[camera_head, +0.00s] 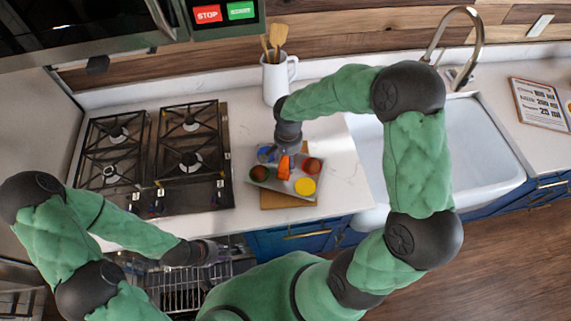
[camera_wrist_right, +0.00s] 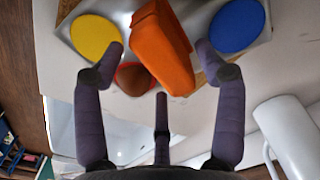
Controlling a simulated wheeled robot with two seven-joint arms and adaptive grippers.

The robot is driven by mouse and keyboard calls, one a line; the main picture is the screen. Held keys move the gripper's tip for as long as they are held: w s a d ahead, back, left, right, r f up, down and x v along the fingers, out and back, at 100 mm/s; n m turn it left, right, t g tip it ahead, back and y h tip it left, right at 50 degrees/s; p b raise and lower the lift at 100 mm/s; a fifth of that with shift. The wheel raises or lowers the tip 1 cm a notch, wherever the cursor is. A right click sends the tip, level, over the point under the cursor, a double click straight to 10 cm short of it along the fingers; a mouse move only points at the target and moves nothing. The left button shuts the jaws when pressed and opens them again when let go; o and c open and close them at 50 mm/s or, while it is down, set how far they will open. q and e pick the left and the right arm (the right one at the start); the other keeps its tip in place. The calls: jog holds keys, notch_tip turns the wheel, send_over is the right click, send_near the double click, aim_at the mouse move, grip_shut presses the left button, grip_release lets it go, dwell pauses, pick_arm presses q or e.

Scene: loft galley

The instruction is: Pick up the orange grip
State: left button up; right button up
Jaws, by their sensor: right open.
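The orange grip (camera_head: 284,168) lies on a grey tray (camera_head: 279,186) on the counter. In the right wrist view the orange grip (camera_wrist_right: 162,50) is a long block across the upper middle. My right gripper (camera_head: 286,148) is above the tray, over the grip. In the wrist view its dark fingers (camera_wrist_right: 160,68) are spread, with one fingertip on each side of the grip and a third finger below it; I see no clear contact. My left gripper (camera_head: 208,252) is low at the left, near an open dish rack; its fingers are too small to read.
On the tray are a yellow disc (camera_head: 305,186), a blue disc (camera_head: 264,154) and two brownish round items (camera_head: 312,166) (camera_head: 259,173). A wooden board (camera_head: 290,202) is under it. A white jug (camera_head: 277,80) stands behind, the stove (camera_head: 160,150) left, the sink (camera_head: 460,150) right.

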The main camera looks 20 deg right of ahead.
jog(key=shift+f, duration=1.95)
jog(key=c, duration=1.3)
jog(key=shift+o, duration=0.2)
jog(key=shift+r, duration=0.1)
notch_tip(320, 180, up, 10)
jog(key=p, duration=0.5)
jog(key=o, duration=0.3)
jog(key=c, duration=0.3)
jog(key=shift+r+p, duration=1.75)
jog(key=shift+r, duration=1.2)
